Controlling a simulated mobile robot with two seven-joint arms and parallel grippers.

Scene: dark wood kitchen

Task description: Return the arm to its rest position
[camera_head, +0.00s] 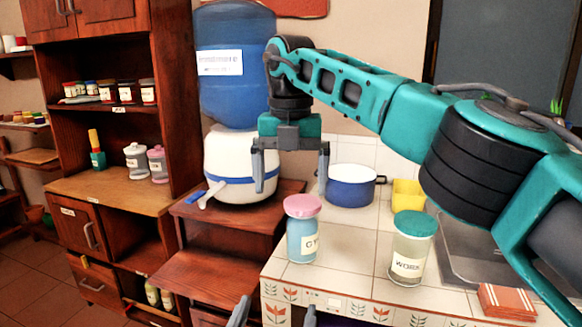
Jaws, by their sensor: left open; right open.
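My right arm reaches in from the right, across the upper right of the head view. Its gripper (290,172) points down with two fingers spread apart and nothing between them. It appears in front of the white and blue base of the water dispenser, above and behind the jar with the pink lid. My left gripper (274,312) shows only as two spread fingertips at the bottom edge, in front of the counter's left corner. Nothing shows between them, and the rest of the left arm is out of view.
A blue-bodied jar with a pink lid (303,230) and a jar with a green lid (410,250) stand on the tiled counter (345,265). Behind them are a blue pot (351,186) and a yellow container (407,196). The water dispenser (238,80) and wooden cabinet (110,195) stand left.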

